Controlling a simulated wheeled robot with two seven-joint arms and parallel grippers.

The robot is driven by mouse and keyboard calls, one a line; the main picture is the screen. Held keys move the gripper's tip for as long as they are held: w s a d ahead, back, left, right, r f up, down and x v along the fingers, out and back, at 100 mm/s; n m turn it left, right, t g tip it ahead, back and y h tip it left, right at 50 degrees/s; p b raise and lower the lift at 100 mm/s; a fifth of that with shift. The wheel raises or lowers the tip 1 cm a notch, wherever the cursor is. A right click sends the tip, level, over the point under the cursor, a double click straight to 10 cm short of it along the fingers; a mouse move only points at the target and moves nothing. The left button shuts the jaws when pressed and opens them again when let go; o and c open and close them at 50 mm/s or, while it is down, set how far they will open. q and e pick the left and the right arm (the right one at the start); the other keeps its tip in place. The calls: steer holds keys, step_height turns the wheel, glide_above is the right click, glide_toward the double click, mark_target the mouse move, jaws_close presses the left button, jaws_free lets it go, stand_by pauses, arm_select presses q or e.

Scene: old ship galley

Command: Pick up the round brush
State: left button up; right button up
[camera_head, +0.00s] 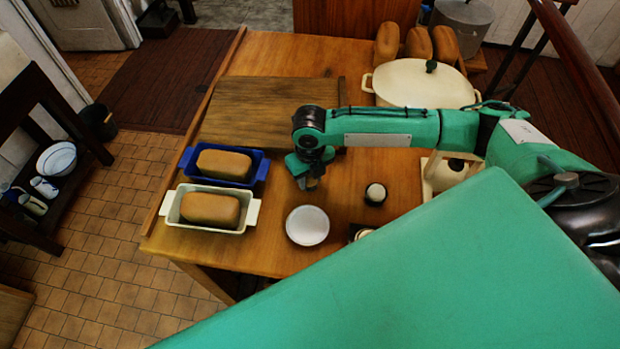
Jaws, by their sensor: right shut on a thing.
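My right gripper (308,168) hangs over the wooden table, its arm reaching in from the right. It points down, just behind the small white plate and to the right of the blue loaf tin. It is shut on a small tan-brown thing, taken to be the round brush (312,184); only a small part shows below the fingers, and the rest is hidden. I cannot tell whether the brush touches the table. My left gripper is not in view.
A white plate (307,226), a dark cup with a pale top (375,194), a blue loaf tin (262,168) and a white loaf tin (251,213) stand close by. A wooden board (260,105) and a large cream pot (415,85) are behind. My teal body hides the table's front right.

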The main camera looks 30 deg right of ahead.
step_height(320, 180, up, 20)
steer(key=b, duration=0.3)
stand_by(0.3)
steer(key=o, duration=0.4)
steer(key=c, duration=0.3)
